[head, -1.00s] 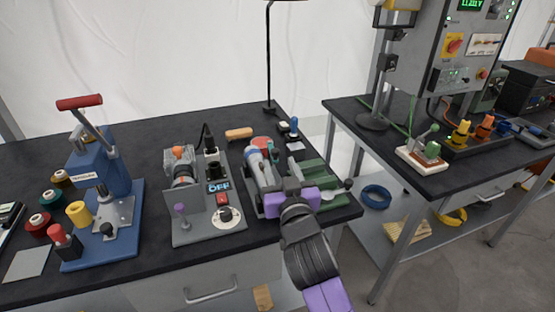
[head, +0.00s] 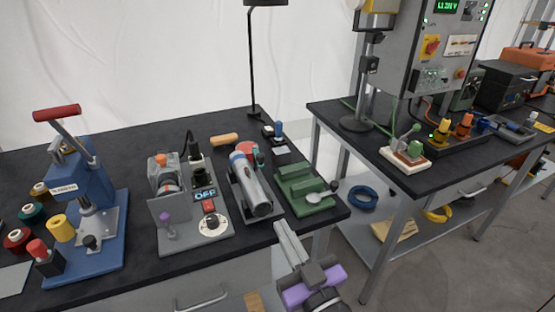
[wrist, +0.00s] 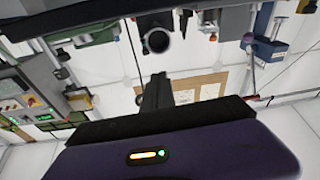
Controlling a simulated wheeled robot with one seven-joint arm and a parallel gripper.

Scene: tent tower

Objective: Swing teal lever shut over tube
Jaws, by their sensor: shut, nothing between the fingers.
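A grey tube (head: 254,192) lies in a low grey fixture near the front edge of the black bench in the head view. Its open round end (wrist: 158,40) faces me in the wrist view. A small teal lever (head: 257,157) stands at the tube's far end, beside a red-topped part; it does not lie across the tube. My gripper (head: 282,228) is in front of the bench edge, apart from the tube and lever. Its fingers are together and empty, also in the wrist view (wrist: 157,88). The lever's lower end is hard to make out.
A green fixture (head: 305,190) with a round knob stands close right of the tube. A grey unit with an OFF display (head: 190,220) stands close left, and a blue press (head: 85,195) farther left. The space in front of the bench edge is open.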

